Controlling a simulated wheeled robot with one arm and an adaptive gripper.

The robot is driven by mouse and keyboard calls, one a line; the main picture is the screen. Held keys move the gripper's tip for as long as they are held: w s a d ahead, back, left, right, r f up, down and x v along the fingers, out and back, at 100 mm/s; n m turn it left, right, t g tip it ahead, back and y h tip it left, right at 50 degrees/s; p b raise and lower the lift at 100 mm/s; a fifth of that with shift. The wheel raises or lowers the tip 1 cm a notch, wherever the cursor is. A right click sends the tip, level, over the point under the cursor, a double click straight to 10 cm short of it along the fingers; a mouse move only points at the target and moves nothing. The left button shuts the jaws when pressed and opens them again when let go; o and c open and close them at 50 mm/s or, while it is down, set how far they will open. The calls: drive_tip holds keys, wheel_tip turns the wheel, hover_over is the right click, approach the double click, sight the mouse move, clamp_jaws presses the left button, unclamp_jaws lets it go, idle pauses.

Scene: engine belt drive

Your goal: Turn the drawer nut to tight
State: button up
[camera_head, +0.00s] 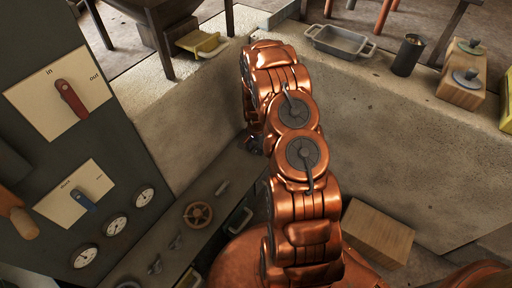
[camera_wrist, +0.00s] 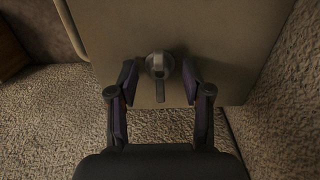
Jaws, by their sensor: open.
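In the wrist view the drawer nut (camera_wrist: 159,62) is a small grey round piece with a short tab pointing down the picture. It sits near the lower edge of a flat grey-brown panel (camera_wrist: 215,35). My gripper (camera_wrist: 158,76) is open, with one dark finger on each side of the nut. Gaps show between the fingers and the nut, and nothing is held. In the head view my gripper (camera_head: 255,143) is small and mostly hidden behind my copper arm. The nut cannot be made out there.
A dark panel at left carries a red lever (camera_head: 72,98), a blue lever (camera_head: 83,200) and several gauges. A handwheel (camera_head: 198,214) sits on the lower ledge. A wooden box (camera_head: 377,233) stands at right. A tray (camera_head: 340,41) and dark cup (camera_head: 408,55) stand on the wall.

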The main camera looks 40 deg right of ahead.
sight(256, 149)
drive_tip(key=shift+r, duration=0.1)
wheel_tip(256, 149, up, 12)
idle(0.6)
idle(0.4)
